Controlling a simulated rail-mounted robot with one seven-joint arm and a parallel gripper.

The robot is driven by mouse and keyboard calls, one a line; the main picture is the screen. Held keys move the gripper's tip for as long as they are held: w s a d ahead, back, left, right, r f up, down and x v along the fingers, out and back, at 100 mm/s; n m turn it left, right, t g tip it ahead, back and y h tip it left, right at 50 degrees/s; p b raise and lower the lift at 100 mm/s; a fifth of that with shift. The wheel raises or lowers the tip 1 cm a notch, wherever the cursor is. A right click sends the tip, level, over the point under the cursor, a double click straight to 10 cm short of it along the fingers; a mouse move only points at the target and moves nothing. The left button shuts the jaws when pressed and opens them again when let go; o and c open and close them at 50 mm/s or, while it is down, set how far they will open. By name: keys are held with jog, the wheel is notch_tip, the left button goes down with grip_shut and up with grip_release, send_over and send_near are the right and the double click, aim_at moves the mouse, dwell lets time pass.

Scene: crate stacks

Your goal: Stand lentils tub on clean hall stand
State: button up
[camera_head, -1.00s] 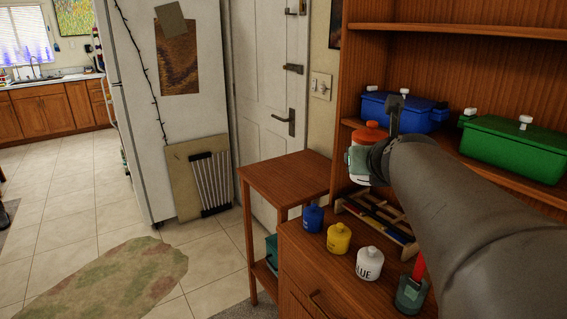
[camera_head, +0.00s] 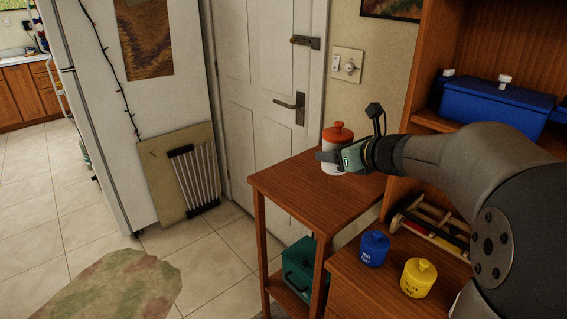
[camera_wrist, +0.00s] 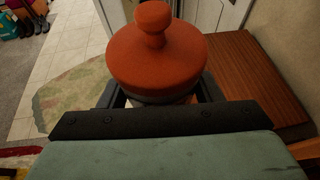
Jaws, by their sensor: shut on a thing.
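The lentils tub (camera_head: 337,148) is a white tub with an orange-red knobbed lid. My gripper (camera_head: 334,160) is shut on it from the right, and the tub is upright. In the head view the tub appears over the back part of the small wooden hall stand (camera_head: 290,185); I cannot tell whether its base touches the top. In the wrist view the orange lid (camera_wrist: 155,50) fills the middle between my fingers, and the wooden top (camera_wrist: 255,75) shows to the right. The tub's label is not visible.
The stand's top is otherwise bare. A green box (camera_head: 300,262) sits on its lower shelf. Blue (camera_head: 374,248) and yellow (camera_head: 418,277) paint pots stand on the cabinet to the right. A blue lidded box (camera_head: 495,105) is on the shelf. A door (camera_head: 270,80) is behind.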

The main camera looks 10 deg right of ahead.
jog(key=w+f+n+y, duration=0.1)
jog(key=w+d+f+n+g+y, duration=0.1)
jog(key=f, duration=0.1)
jog(key=shift+f, duration=0.25)
jog(key=w+a+f, duration=0.1)
jog(key=w+f, duration=0.2)
jog(key=w, duration=0.1)
jog(key=w+a+f, duration=0.2)
jog(key=w+f, duration=0.1)
jog(key=w, duration=0.1)
jog(key=w+a+f, duration=0.2)
jog(key=w+f, duration=0.1)
jog(key=w, duration=0.1)
jog(key=shift+w+p, duration=0.2)
jog(key=shift+p, duration=0.1)
jog(key=shift+w+a+f, duration=0.1)
jog(key=shift+w+f, duration=0.1)
jog(key=shift+f, duration=0.8)
jog(key=shift+w+f, duration=0.15)
jog(key=shift+f, duration=0.8)
jog(key=shift+f, duration=0.1)
jog(key=o, duration=1.1)
jog(key=shift+c, duration=0.2)
